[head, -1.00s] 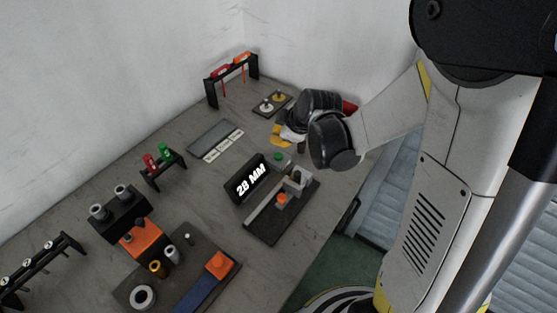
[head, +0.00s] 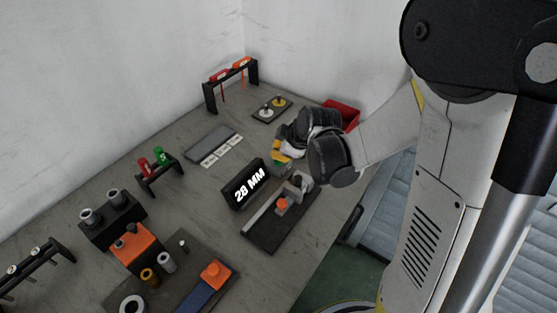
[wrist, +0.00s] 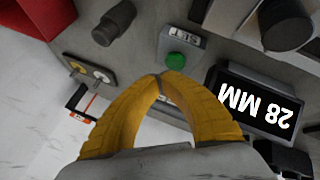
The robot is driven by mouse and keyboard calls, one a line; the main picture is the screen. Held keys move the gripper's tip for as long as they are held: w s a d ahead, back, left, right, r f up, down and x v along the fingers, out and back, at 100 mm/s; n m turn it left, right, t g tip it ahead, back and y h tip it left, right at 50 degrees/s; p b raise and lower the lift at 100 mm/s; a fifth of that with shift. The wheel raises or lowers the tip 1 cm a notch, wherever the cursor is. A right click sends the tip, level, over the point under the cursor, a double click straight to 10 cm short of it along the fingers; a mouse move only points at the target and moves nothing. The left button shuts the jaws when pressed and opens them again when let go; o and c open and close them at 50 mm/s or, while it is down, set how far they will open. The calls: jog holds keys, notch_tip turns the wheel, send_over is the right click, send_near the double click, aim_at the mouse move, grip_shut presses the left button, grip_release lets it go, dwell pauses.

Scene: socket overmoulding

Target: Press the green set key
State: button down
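The green set key (wrist: 175,61) is a round green button on a grey block marked SET (wrist: 183,37), seen in the wrist view. My gripper (wrist: 162,78) has yellow fingers whose tips meet, with nothing held between them. The tips appear just beside the key in the wrist view; I cannot tell whether they touch it. In the head view my gripper (head: 279,157) is over the key's spot and mostly hides it. The display (head: 245,184), reading 28 MM, stands next to the key and also shows upside down in the wrist view (wrist: 258,106).
A dark fixture with an orange block (head: 282,203) lies in front of the display. A red bin (head: 343,112) is behind my wrist. A small plate with white and yellow knobs (head: 270,108) and a tool rack (head: 231,84) stand farther back.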

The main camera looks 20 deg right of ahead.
jog(key=shift+f, duration=0.15)
dwell(0.7)
jog(key=shift+f+b, duration=0.3)
jog(key=shift+b, duration=0.15)
jog(key=shift+f+b, duration=0.45)
dwell(0.4)
jog(key=shift+r, duration=0.15)
jog(key=shift+r+p, duration=0.7)
jog(key=shift+r, duration=0.05)
notch_tip(320, 180, up, 5)
jog(key=p, duration=0.4)
dwell(0.3)
dwell(0.7)
